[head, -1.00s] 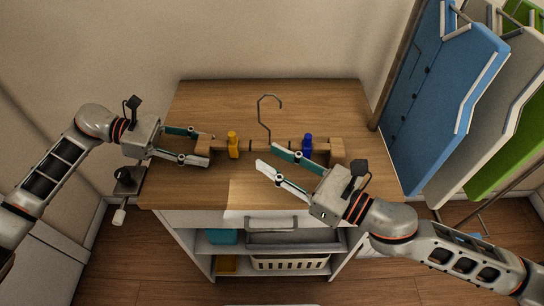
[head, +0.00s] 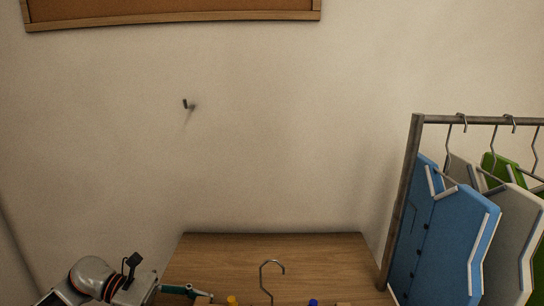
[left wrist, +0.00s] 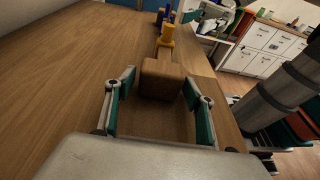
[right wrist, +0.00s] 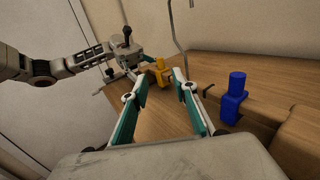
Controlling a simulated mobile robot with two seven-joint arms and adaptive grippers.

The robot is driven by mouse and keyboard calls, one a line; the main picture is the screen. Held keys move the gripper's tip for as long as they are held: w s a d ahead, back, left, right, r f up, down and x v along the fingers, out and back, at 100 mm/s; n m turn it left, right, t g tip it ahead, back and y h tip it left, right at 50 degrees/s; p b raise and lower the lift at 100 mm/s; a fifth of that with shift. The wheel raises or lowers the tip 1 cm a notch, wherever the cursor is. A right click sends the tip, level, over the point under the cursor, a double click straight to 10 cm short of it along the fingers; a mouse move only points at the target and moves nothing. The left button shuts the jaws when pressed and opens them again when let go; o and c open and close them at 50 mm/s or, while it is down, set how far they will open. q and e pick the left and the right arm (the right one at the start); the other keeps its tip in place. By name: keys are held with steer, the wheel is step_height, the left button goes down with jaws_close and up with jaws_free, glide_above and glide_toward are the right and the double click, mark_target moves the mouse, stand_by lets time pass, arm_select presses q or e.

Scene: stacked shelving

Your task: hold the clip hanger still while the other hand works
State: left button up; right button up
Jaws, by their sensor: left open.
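The clip hanger shows its metal hook (head: 271,282) at the bottom of the head view, with the tops of its yellow clip (head: 232,300) and blue clip (head: 313,302). In the left wrist view its wooden bar end (left wrist: 160,78) lies just ahead of and between the fingertips of my left gripper (left wrist: 160,88), which is open and not closed on it. My right gripper (right wrist: 163,72) is open and empty in the right wrist view. The blue clip (right wrist: 234,97) is to its right and the yellow clip (right wrist: 157,76) is beyond its fingertips. The head view does not show it.
The hanger lies on a wooden cabinet top (head: 330,256) against the wall. A rack (head: 398,205) with blue, white and green vest shapes stands at the right. A small wall hook (head: 186,104) and a framed board (head: 170,14) are above. The wall between is clear.

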arm_select(q)
steer(key=shift+a, duration=0.15)
steer(key=shift+v, duration=3.05)
steer(key=o, duration=0.5)
steer(key=shift+o, duration=0.2)
steer(key=shift+a+r, duration=0.1)
steer(key=shift+a, duration=0.05)
